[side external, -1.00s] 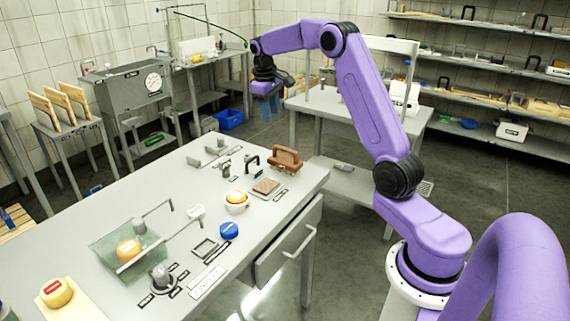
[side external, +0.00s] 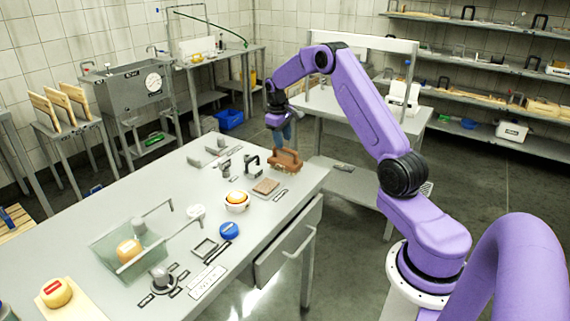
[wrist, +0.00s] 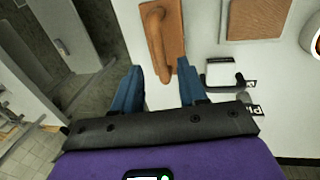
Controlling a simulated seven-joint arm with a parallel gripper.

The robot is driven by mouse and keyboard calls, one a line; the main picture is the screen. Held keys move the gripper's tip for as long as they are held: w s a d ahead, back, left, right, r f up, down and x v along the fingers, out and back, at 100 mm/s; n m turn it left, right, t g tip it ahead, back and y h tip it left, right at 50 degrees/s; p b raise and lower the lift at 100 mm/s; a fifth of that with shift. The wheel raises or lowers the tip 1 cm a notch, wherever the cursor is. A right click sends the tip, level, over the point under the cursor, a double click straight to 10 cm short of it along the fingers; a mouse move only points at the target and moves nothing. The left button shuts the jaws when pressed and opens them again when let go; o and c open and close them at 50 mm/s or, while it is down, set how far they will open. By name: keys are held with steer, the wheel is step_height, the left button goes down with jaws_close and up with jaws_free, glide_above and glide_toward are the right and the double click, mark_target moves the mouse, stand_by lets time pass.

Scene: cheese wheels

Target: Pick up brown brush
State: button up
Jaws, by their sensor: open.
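The brown brush (side external: 287,162) has a block base and a raised handle and sits near the far right corner of the table. In the wrist view its handle (wrist: 156,42) lies just beyond the gap between my fingertips, with its flat base (wrist: 174,30) beside it. My gripper (side external: 283,133) is above the brush, pointing down, with blue fingers.
A black-handled tool (side external: 251,163) stands close beside the brush. A flat brown block (side external: 266,187) and a bowl with an orange cheese (side external: 237,200) lie nearer. The table edge drops to the floor close to the brush.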

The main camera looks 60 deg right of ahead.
mark_target(285, 158)
steer(key=shift+w+d+f, duration=0.1)
steer(key=shift+d+f, duration=0.1)
steer(key=shift+f, duration=0.75)
steer(key=shift+w+d+f, duration=0.1)
steer(key=shift+d+f, duration=0.05)
steer(key=shift+f, duration=0.75)
steer(key=shift+w+d+f, duration=0.1)
steer(key=shift+d+f, duration=0.1)
steer(key=shift+f, duration=0.75)
jaws_close()
